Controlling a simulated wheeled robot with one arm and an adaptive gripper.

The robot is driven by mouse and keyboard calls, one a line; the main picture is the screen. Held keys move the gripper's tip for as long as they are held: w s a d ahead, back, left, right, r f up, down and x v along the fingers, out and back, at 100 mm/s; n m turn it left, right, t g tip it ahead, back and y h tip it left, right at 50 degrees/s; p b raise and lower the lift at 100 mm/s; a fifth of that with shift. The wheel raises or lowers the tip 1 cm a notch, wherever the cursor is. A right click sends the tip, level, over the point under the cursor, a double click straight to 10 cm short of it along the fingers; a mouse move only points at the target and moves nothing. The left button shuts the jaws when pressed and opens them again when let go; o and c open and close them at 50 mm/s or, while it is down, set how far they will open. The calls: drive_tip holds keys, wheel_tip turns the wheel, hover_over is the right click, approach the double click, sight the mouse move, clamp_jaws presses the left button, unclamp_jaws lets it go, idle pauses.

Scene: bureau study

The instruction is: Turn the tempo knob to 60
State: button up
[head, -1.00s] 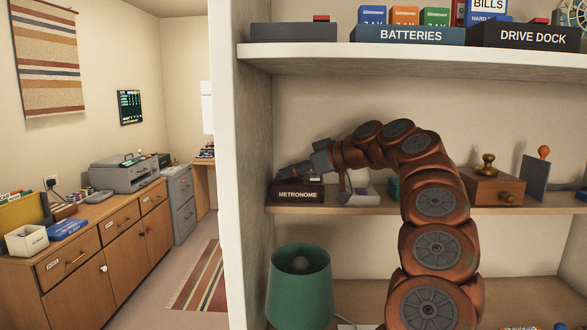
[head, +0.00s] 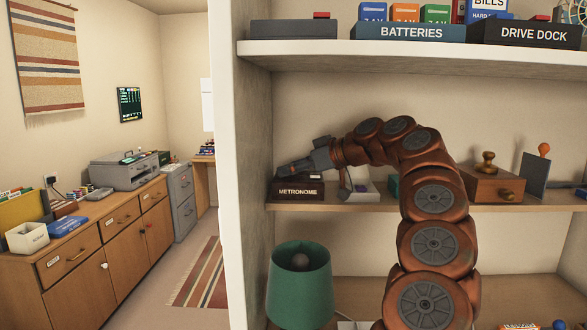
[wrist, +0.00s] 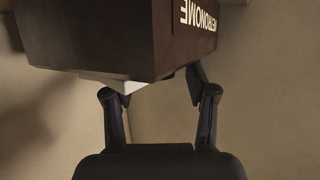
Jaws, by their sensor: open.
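The metronome (head: 298,193) is a dark brown box with a white METRONOME label on its front, on the middle shelf at its left end. In the wrist view the metronome (wrist: 95,40) fills the upper part, with its label upside down. My gripper (head: 286,168) reaches in from the right, just above the box top. In the wrist view my gripper (wrist: 158,88) has its fingers apart, one to each side, with the box's near edge by the fingertips. I cannot make out the tempo knob or its scale, nor tell whether the fingers touch anything.
A grey-white stand (head: 360,190) is right of the metronome, beneath my wrist. A wooden box with a knob (head: 490,186) stands farther right. The upper shelf (head: 420,53) overhangs, with free room below it. A green lamp (head: 299,285) stands below.

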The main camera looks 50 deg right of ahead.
drive_tip(key=v, duration=1.2)
idle(0.4)
